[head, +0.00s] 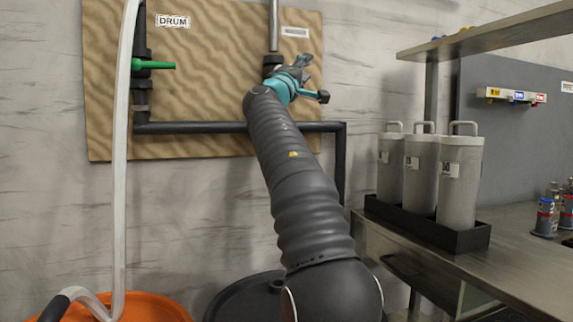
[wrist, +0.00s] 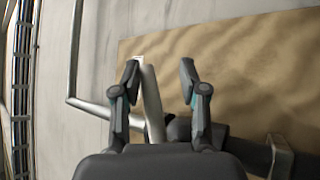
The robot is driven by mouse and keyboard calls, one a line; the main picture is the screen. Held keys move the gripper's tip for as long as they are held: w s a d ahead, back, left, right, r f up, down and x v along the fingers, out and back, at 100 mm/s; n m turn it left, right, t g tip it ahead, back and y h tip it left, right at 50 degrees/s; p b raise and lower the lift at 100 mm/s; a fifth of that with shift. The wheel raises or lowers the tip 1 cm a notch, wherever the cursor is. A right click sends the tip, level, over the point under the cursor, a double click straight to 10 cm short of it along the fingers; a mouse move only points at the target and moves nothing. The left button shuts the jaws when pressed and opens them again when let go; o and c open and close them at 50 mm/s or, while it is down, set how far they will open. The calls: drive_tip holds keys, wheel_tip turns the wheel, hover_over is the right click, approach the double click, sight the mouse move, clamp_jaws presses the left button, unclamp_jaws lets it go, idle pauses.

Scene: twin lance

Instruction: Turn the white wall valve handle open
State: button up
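My gripper (head: 310,80) is raised against the wall board at the right-hand pipe in the head view, its fingers spread. In the wrist view the two fingers of my gripper (wrist: 159,70) stand apart. A pale, whitish bar, apparently the valve handle (wrist: 152,100), lies between them, close to the left finger and roughly crosswise to the pipe. Whether that finger touches it I cannot tell. The dark valve body (wrist: 180,130) shows partly at the handle's base. In the head view my gripper and arm hide the handle; a black fitting (head: 273,62) shows beside the gripper.
A green valve handle (head: 155,65) sits on the left pipe under the DRUM label (head: 173,21). A black pipe (head: 195,127) crosses the tan board (head: 215,65). A pale hose (head: 121,150) hangs left. Grey canisters (head: 459,180) stand on the bench right, below a shelf (head: 490,32).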

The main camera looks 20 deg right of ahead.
drive_tip(key=shift+f+m+g+p, duration=0.15)
drive_tip(key=shift+m+g+p, duration=0.5)
drive_tip(key=shift+m+g, duration=0.05)
drive_tip(key=b+v, duration=0.7)
drive_tip(key=v, duration=0.7)
drive_tip(key=s+d+f+g+y+p, duration=0.1)
drive_tip(key=s+d+f+y, duration=0.1)
drive_tip(key=f, duration=0.7)
drive_tip(key=s+d+f+g+y+p, duration=0.2)
drive_tip(key=s+f+y, duration=0.3)
drive_tip(key=f, duration=0.3)
drive_tip(key=shift+s+f, duration=0.35)
drive_tip(key=shift+f, duration=0.05)
drive_tip(key=shift+d, duration=0.1)
